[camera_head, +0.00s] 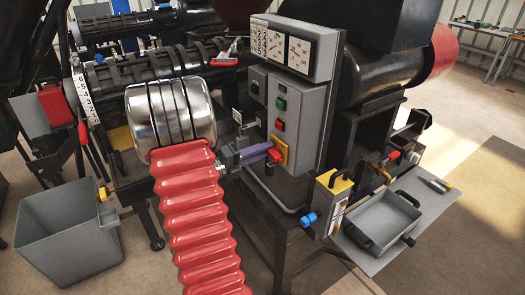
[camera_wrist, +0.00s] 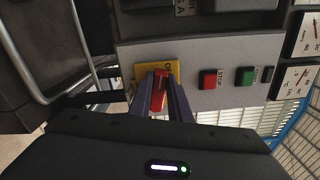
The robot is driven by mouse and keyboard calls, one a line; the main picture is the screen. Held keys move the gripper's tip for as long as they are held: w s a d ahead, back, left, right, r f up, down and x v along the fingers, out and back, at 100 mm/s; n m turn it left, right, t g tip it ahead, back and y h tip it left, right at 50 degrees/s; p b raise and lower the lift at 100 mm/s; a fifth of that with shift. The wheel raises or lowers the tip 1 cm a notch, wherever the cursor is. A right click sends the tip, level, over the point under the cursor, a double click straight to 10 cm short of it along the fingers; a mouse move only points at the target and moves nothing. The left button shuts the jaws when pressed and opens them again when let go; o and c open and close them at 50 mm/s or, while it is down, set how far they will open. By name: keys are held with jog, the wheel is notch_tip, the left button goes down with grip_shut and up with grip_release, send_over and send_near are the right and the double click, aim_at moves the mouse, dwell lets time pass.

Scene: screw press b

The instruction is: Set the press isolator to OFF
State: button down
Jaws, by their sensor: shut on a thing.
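The press isolator is a yellow plate (camera_head: 281,146) with a red handle (camera_head: 275,155), low on the grey control panel (camera_head: 305,112). In the wrist view the yellow plate (camera_wrist: 172,67) carries partly hidden lettering, and the red handle (camera_wrist: 158,98) lies between my two fingers. My gripper (camera_head: 268,153) reaches the panel from the left and is shut on the red handle; it also shows in the wrist view (camera_wrist: 160,88). The fingers cover parts of the plate, so I cannot read the handle's position.
A red button (camera_head: 279,124) and a green button (camera_head: 281,104) sit above the isolator; the red one is marked STOP in the wrist view. Dials (camera_head: 299,54) are at the panel's top. A bent metal rail (camera_wrist: 38,75) runs nearby. A grey tray (camera_head: 380,222) stands at right, a grey bin (camera_head: 68,238) at left.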

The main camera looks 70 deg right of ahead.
jog(key=shift+w+d+f+n, duration=0.1)
jog(key=shift+f+n, duration=0.05)
jog(key=shift+n, duration=0.5)
jog(key=shift+w+f+n, duration=0.1)
jog(key=shift+f+n, duration=0.05)
jog(key=shift+n, duration=0.5)
jog(key=shift+f, duration=0.1)
jog(key=c, duration=1.6)
grip_release()
jog(key=shift+s, duration=0.1)
jog(key=shift+c, duration=0.2)
jog(key=v, duration=1.4)
jog(key=shift+d, duration=0.1)
